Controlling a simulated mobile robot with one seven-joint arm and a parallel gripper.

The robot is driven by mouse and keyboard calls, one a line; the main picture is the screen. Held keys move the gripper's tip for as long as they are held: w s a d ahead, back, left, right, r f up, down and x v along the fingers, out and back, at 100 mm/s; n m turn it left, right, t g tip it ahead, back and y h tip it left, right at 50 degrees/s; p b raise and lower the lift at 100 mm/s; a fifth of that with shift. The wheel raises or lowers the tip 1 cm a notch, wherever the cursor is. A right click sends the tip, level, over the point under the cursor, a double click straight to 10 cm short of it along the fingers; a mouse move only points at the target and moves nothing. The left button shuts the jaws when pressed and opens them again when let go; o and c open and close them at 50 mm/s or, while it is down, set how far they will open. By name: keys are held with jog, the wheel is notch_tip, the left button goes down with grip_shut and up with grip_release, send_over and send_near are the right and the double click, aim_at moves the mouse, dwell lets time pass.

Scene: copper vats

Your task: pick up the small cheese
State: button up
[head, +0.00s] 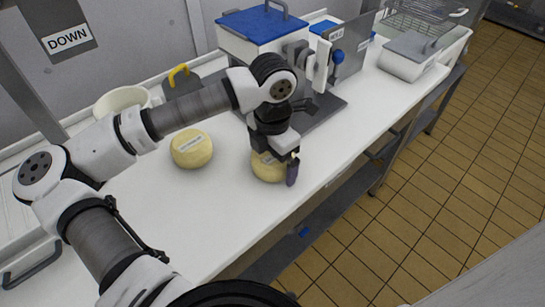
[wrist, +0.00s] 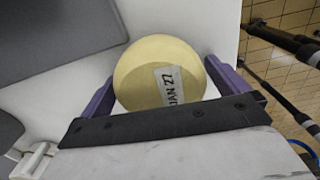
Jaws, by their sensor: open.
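A pale yellow round cheese (head: 268,168) with a printed label sits on the white worktop (head: 225,215), near its front edge. My gripper (head: 274,166) is over this cheese in the head view and partly hides it. In the wrist view the same cheese (wrist: 158,68) lies between the two purple fingers of my open gripper (wrist: 163,75), one on each side. I cannot tell whether either finger touches it. A second labelled yellow cheese (head: 191,148) stands apart to the left; it looks about as large.
A blue-lidded machine (head: 262,25) stands behind the cheese. A white bucket (head: 121,100) and a grey item with a yellow handle (head: 181,80) are at the back left. A grey-white appliance (head: 408,58) is farther right.

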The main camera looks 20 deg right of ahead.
jog(key=shift+c, duration=0.3)
jog(key=c, duration=1.1)
jog(key=shift+r, duration=0.15)
